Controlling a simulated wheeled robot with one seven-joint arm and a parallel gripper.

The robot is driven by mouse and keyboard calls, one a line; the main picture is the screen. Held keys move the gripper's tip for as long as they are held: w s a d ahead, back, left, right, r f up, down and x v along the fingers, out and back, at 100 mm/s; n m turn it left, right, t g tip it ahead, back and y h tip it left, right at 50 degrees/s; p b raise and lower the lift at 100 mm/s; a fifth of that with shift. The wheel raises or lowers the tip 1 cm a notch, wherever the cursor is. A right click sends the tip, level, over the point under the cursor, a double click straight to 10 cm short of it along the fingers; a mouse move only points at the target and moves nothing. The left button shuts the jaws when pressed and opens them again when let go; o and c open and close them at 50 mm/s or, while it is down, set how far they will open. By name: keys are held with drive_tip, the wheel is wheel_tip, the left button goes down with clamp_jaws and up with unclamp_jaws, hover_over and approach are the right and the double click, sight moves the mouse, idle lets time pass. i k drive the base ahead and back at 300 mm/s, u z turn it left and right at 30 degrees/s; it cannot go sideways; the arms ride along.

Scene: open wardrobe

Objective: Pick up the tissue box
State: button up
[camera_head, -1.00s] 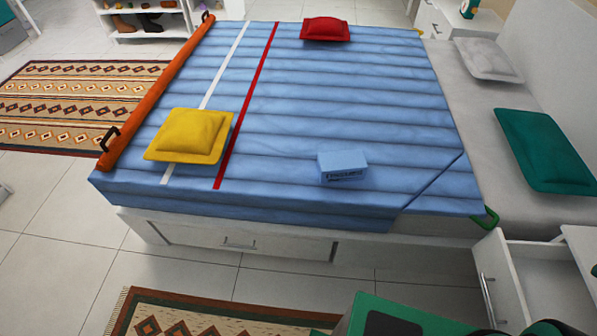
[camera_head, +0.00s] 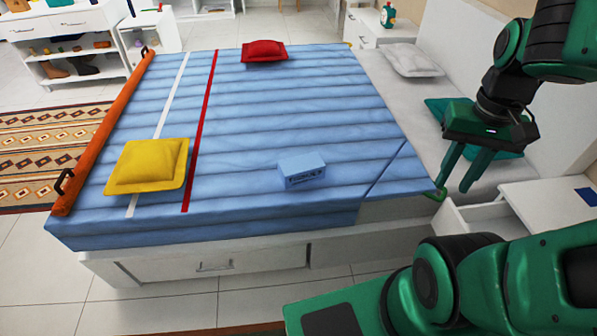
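The tissue box (camera_head: 302,171) is a small light-blue box with dark lettering on its front side. It lies on the blue quilted bed cover (camera_head: 255,120), near the bed's front edge and right of the middle. My gripper (camera_head: 455,180) hangs at the right, fingers pointing down, over the bed's right front corner. Its two green fingers are apart with nothing seen between them. It is well to the right of the box and not touching it.
A yellow cushion (camera_head: 147,166) and a red cushion (camera_head: 264,51) lie on the cover. An orange roll (camera_head: 105,130) runs along its left edge. A white nightstand with an open drawer (camera_head: 487,217) stands at the right. The cover around the box is clear.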

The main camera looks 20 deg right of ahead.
sight(306, 168)
drive_tip(key=u, duration=1.55)
drive_tip(key=k, duration=0.75)
drive_tip(key=z, duration=1.25)
drive_tip(key=i, duration=1)
